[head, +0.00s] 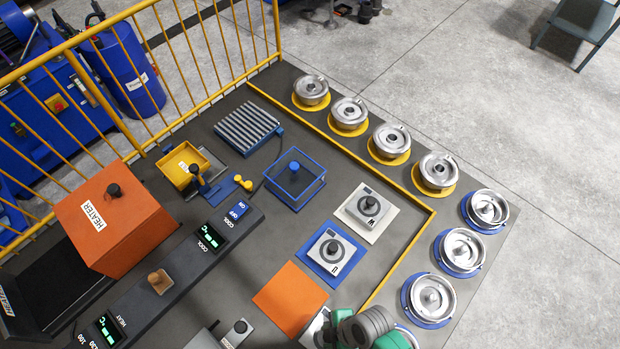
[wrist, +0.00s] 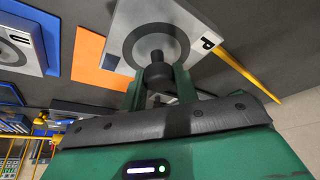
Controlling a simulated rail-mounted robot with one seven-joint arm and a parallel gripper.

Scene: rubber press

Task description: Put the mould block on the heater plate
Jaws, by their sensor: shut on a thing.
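The mould block (wrist: 185,22) is a light metal square with a dark round centre and a letter resembling P. My gripper (wrist: 157,84) is shut on its dark knob in the wrist view. In the head view the block (head: 314,331) shows partly at the bottom edge, beside an orange square (head: 291,299). My green and grey gripper covers part of it. Whether the block touches the table is unclear. An orange box marked HEATER (head: 110,220) with a black knob stands at the left. Beside it is a dark sloping surface (head: 50,295); I cannot tell whether it is the heater plate.
Two similar blocks stand on a blue mat (head: 309,264) and a pale mat (head: 351,221). A blue open frame (head: 312,187) stands behind them. A dark control console (head: 190,268) lies between box and mats. Several metal ring parts line the right edge.

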